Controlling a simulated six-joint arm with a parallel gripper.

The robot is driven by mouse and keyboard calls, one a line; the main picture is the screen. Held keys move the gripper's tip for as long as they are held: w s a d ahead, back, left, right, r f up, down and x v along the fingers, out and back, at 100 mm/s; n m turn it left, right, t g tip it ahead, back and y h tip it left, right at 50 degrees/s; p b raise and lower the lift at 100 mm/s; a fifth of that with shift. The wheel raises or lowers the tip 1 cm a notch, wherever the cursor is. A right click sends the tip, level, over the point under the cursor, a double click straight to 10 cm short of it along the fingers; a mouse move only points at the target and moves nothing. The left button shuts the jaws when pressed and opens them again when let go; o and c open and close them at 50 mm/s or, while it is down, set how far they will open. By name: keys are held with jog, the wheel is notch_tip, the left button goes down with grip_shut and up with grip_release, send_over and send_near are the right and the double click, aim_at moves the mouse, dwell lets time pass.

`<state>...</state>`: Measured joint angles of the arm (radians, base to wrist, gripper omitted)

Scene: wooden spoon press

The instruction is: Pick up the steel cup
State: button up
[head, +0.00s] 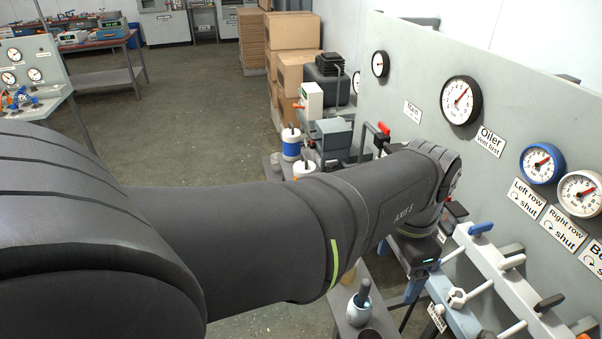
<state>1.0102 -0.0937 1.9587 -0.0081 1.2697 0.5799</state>
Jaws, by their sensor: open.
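My arm crosses the picture from the lower left, and my gripper (418,262) is at its far end, pointing down over the bench below the gauge panel. Only its dark body with a small green light shows clearly; its fingertips are hard to make out. It is open, and nothing shows held in it. I cannot make out a steel cup for certain; my arm hides part of the bench. A pale blue-grey pot (359,309) with a dark handle stands on the bench, left of and nearer than my gripper.
A grey panel (420,85) with gauges and labels rises behind the bench. White pipes with blue and black levers (496,292) run close to the right of my gripper. A blue-and-white canister (291,143) and machines stand beyond my arm. Cardboard boxes (291,75) are farther back.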

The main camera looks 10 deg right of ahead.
notch_tip(320, 180, down, 16)
jog(key=a+r+m+h, duration=0.1)
jog(key=a+m, duration=0.1)
send_over(372, 335)
jog(key=s+a, duration=0.2)
notch_tip(372, 335, down, 11)
jog(key=shift+s+d+f, duration=0.1)
jog(key=shift+d+f, duration=0.05)
jog(key=shift+f, duration=1.4)
jog(key=shift+d+f, duration=0.1)
jog(key=shift+f, duration=1.4)
jog(key=c, duration=1.2)
jog(key=shift+o, duration=0.2)
jog(key=shift+r, duration=0.25)
